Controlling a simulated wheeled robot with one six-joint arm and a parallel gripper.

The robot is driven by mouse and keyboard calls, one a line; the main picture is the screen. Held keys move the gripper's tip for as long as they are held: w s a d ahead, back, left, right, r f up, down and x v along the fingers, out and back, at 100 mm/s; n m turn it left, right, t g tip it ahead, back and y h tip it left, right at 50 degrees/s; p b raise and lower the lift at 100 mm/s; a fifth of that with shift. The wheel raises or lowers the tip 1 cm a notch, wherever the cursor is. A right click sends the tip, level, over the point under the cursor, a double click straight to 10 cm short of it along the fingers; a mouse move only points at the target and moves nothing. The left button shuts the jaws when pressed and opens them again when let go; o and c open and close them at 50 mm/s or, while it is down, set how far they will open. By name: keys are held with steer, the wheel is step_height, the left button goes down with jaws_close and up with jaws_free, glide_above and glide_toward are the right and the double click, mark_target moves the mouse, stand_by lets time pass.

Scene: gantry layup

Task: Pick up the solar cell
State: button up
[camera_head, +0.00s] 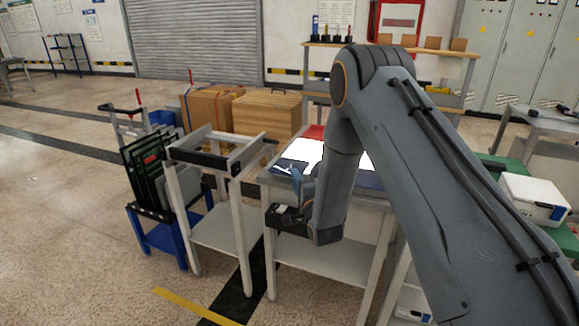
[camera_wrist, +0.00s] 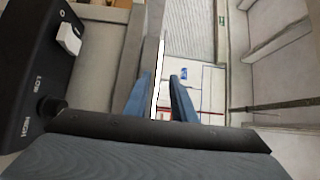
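I cannot make out the solar cell for certain in either view. A bright white lit panel (camera_head: 303,154) with dark blue edging lies on a pale work table (camera_head: 312,262), partly hidden behind my arm.
A black control box (camera_wrist: 35,75) marked LOW and HIGH sits close beside my gripper, below the table top. An empty pale frame stand (camera_head: 205,240) and a blue cart with dark panels (camera_head: 150,180) stand left. Boxes (camera_head: 268,115) stand behind.

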mark_target(290, 167)
steer(key=shift+x, duration=1.15)
jaws_close()
steer(key=shift+r, duration=0.1)
